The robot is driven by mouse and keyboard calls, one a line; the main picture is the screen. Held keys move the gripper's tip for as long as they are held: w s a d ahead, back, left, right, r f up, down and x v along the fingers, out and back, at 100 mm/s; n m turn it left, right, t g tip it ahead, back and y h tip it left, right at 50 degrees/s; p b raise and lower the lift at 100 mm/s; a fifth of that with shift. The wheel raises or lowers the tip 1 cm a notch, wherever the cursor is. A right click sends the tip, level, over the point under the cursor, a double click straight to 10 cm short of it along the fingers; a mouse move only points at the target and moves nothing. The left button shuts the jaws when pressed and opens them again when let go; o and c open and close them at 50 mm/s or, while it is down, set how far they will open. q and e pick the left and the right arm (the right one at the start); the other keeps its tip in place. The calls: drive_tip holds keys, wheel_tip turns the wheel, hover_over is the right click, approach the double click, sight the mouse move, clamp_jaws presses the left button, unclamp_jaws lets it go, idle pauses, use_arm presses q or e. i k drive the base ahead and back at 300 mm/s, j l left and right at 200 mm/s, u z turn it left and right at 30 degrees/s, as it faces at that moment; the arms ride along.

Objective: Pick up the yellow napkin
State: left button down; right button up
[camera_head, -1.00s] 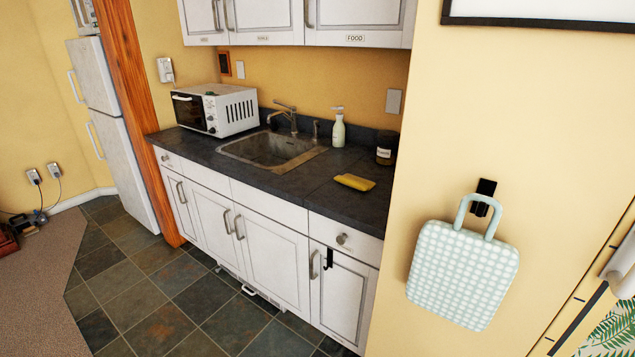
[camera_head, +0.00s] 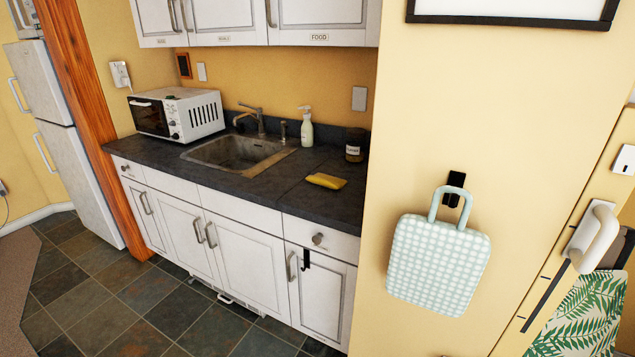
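The yellow napkin (camera_head: 326,181) lies folded on the dark countertop (camera_head: 255,190), to the right of the sink and near the counter's front edge. Neither of my grippers shows in the head view, so nothing is seen touching the napkin.
A dotted bag (camera_head: 439,262) hangs on the wall at right. The tiled floor (camera_head: 125,310) before the cabinets is clear.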

sight(328, 181)
drive_tip(key=z, duration=3.75)
drive_tip(key=u, duration=3.75)
drive_tip(key=i+j+z, duration=0.1)
drive_tip(key=i+j, duration=0.35)
drive_tip(key=i+j+z, duration=0.1)
drive_tip(key=i+j, duration=0.3)
drive_tip(key=i+j+z, duration=0.1)
drive_tip(key=i+j, duration=0.3)
drive_tip(key=j, duration=0.25)
drive_tip(key=i+j, duration=0.4)
drive_tip(key=j, duration=0.15)
drive_tip(key=z, duration=0.05)
